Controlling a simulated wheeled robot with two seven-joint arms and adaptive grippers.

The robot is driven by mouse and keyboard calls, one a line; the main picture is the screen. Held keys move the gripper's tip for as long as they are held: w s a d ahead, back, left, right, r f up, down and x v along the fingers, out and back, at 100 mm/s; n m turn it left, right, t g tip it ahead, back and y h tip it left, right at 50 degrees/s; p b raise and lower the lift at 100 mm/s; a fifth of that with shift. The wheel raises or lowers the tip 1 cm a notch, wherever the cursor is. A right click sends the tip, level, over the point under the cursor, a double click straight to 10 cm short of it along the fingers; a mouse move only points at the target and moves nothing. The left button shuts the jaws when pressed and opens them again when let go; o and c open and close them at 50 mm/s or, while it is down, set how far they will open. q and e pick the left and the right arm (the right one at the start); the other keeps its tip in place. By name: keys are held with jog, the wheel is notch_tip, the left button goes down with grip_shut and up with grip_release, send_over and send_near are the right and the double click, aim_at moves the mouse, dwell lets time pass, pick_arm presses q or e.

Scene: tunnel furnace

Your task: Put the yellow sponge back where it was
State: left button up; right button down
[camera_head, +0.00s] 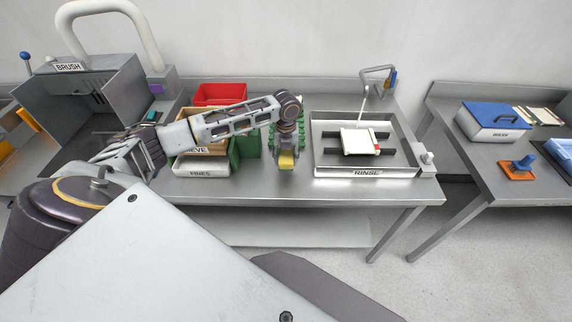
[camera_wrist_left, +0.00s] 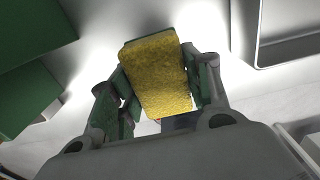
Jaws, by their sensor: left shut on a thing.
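The yellow sponge (camera_head: 286,161) is held in my left gripper (camera_head: 286,152), low over the steel table between the green bin and the rinse basin. In the left wrist view the sponge (camera_wrist_left: 157,75) fills the space between the two fingers of my left gripper (camera_wrist_left: 158,88), which are shut on its sides. I cannot tell whether the sponge touches the table. My right gripper is not in view.
The rinse basin (camera_head: 320,153) stands right of the sponge, with a white tray (camera_head: 359,142) in it. A green bin (camera_head: 248,145), a red bin (camera_head: 220,93) and the white fines bin (camera_head: 203,172) stand left. The table's front edge (camera_head: 300,193) is clear.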

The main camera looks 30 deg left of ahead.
aim_at(286, 155)
pick_arm(q)
jog(key=shift+f, duration=0.5)
jog(key=shift+f, duration=0.1)
jog(key=shift+f, duration=1.75)
jog(key=shift+f, duration=0.1)
jog(key=o, duration=0.9)
jog(key=shift+r+b, duration=0.45)
jog(key=shift+r, duration=5.65)
